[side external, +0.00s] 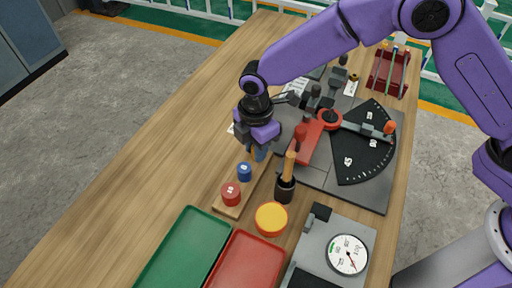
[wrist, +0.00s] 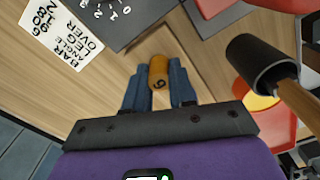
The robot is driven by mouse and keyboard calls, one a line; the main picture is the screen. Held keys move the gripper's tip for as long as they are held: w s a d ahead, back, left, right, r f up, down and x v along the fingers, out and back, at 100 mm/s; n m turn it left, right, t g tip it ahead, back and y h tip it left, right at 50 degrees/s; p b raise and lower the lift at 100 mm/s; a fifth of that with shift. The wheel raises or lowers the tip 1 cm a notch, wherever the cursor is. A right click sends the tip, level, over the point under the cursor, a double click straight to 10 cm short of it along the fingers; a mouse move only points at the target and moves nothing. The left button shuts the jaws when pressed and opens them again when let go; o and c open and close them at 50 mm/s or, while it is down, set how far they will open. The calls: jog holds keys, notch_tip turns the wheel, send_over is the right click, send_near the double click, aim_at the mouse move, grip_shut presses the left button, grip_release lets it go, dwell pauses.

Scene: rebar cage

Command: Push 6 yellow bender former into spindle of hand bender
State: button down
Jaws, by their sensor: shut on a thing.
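My gripper (wrist: 158,88) is shut on the yellow former (wrist: 158,72), a small cylinder marked 6, held between its blue fingers. In the side external view my gripper (side external: 259,152) is above the wooden block and left of the hand bender; only a sliver of the former shows there. The hand bender (side external: 386,196) is a grey plate with a black angle dial, a red arm and a red ring. I cannot clearly make out its spindle. A blue former (side external: 245,172) and a red former (side external: 231,194) stand on the wooden block (side external: 227,211).
A yellow round tub (side external: 271,218), green tray (side external: 181,255), red tray (side external: 246,265) and dial gauge (side external: 348,255) are at the front. The table's left side is clear.

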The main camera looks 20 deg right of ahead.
jog(key=shift+r, duration=0.15)
jog(key=shift+r, duration=0.25)
notch_tip(320, 180, up, 2)
jog(key=s+d+r, duration=1)
jog(key=w+d+m, duration=0.6)
jog(key=w+d, duration=0.5)
jog(key=w, duration=0.3)
jog(key=shift+w+d+f, duration=0.15)
jog(key=shift+d+f, duration=0.1)
jog(key=shift+d, duration=0.15)
jog(key=shift+f, duration=2.9)
